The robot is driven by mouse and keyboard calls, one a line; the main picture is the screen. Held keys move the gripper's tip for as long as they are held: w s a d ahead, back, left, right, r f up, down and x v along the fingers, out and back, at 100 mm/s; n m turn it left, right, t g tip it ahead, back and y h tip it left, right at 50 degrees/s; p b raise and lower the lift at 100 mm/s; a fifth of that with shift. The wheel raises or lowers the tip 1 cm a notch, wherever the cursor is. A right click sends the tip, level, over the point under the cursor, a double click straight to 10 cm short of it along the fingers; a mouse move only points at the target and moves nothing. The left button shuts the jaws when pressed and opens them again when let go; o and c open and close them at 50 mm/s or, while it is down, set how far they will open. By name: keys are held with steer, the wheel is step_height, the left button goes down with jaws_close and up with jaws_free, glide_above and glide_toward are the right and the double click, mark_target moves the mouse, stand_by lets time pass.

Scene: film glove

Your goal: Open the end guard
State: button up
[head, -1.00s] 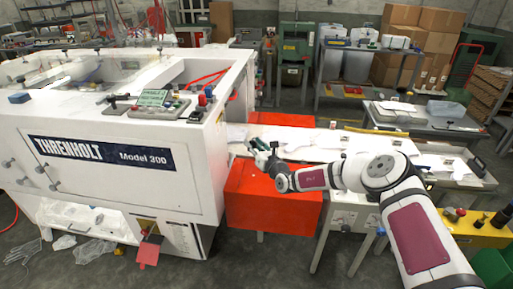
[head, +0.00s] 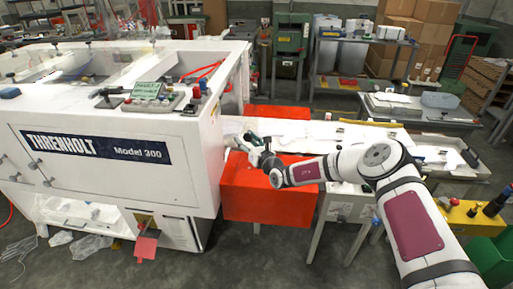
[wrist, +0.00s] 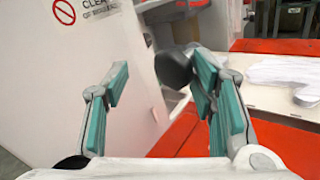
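The white Threnholt machine (head: 110,178) fills the left of the head view. In the wrist view its white end panel (wrist: 95,85), taken to be the end guard, carries a no-entry sign and printed text cut off at the top. A round black knob (wrist: 172,67) shows near the panel's right edge. My gripper (wrist: 160,78) is open, its teal-padded fingers on either side of the knob, which looks closer to the right finger. Contact cannot be told. In the head view my gripper (head: 255,146) is beside the machine's right end, above an orange box; the knob is not distinguishable there.
The orange box (head: 262,200) stands against the machine's right end, below my gripper. A white-topped table (head: 350,135) with flat white pieces extends right. A yellow bench (head: 470,225) with bottles is at lower right. Grey floor (head: 270,255) is open in front.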

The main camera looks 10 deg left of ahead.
steer(key=v, duration=1.1)
steer(key=shift+w+d+r, duration=0.15)
steer(key=shift+r, duration=0.15)
steer(key=s+a+r+n+g+y, duration=0.25)
steer(key=s+r+n+g, duration=0.95)
steer(key=s+r+n, duration=0.7)
steer(key=s+d+r+n+t+h, duration=0.1)
steer(key=s+d+r+n+h, duration=0.2)
steer(key=s+d, duration=0.4)
steer(key=s+d+r+n+t+h+b, duration=0.1)
steer(key=s+d+h, duration=0.5)
steer(key=d, duration=0.9)
steer(key=s+d+r+n+t+h, duration=0.2)
steer(key=s+d+r+n+h, duration=0.3)
steer(key=s+d, duration=0.4)
steer(key=d+r+n, duration=0.1)
steer(key=d+n, duration=0.1)
steer(key=shift+s+d+n+b, duration=0.15)
steer(key=shift+s+n+b, duration=0.15)
steer(key=shift+r+h, duration=0.15)
steer(key=shift+h, duration=0.1)
